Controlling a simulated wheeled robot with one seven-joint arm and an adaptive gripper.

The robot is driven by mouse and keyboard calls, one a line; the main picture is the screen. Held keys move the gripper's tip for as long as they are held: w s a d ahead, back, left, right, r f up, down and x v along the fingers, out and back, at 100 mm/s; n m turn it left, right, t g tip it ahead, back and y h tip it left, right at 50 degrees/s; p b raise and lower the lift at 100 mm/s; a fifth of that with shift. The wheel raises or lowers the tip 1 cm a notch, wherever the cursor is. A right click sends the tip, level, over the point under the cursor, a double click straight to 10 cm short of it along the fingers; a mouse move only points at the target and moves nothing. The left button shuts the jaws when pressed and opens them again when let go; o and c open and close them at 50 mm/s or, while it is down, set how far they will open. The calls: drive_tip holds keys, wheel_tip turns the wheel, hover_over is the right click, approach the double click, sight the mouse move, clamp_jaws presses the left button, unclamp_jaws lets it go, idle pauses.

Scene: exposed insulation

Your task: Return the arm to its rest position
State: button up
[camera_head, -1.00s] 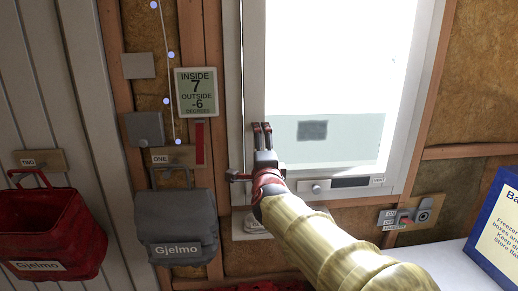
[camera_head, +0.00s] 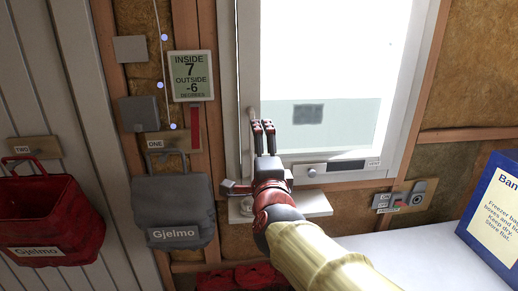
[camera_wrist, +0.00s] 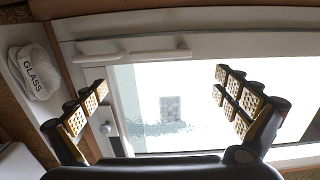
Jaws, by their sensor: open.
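My gripper (camera_head: 262,124) is raised in front of the lower left part of the window (camera_head: 330,70) in the head view, with my arm reaching up from the lower right. In the wrist view my gripper (camera_wrist: 160,102) has its two fingers spread wide apart, with nothing between them but the window pane (camera_wrist: 175,105) behind. The gripper is empty. I cannot tell how far the fingertips are from the pane.
A white sill (camera_head: 316,203) lies under the window. A grey bag (camera_head: 173,205) and a red bag (camera_head: 48,215) hang at left. A blue-edged box (camera_head: 492,205) stands on the white surface (camera_head: 425,255) at right. A white bundle labelled GLASS (camera_wrist: 36,75) shows in the wrist view.

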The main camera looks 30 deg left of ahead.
idle(0.4)
drive_tip(key=s+a+f+n+g, duration=0.1)
drive_tip(key=s+f+n+g, duration=0.6)
drive_tip(key=f, duration=0.5)
drive_tip(key=s+d+f+n+g+h, duration=0.1)
drive_tip(key=s+d+f+n+h, duration=0.2)
drive_tip(key=d+f+n, duration=0.3)
drive_tip(key=s+d+f+m+h, duration=0.1)
drive_tip(key=s+d+h, duration=0.2)
drive_tip(key=d, duration=1.3)
drive_tip(key=s+d+f+m+h, duration=0.1)
drive_tip(key=s+d+f+h, duration=0.1)
drive_tip(key=d, duration=1.4)
drive_tip(key=s+d+f+h, duration=0.2)
drive_tip(key=s+d, duration=0.3)
drive_tip(key=d, duration=1.1)
drive_tip(key=shift+d+f+m+h, duration=0.15)
drive_tip(key=shift+d+m+h, duration=0.2)
drive_tip(key=shift+h, duration=0.45)
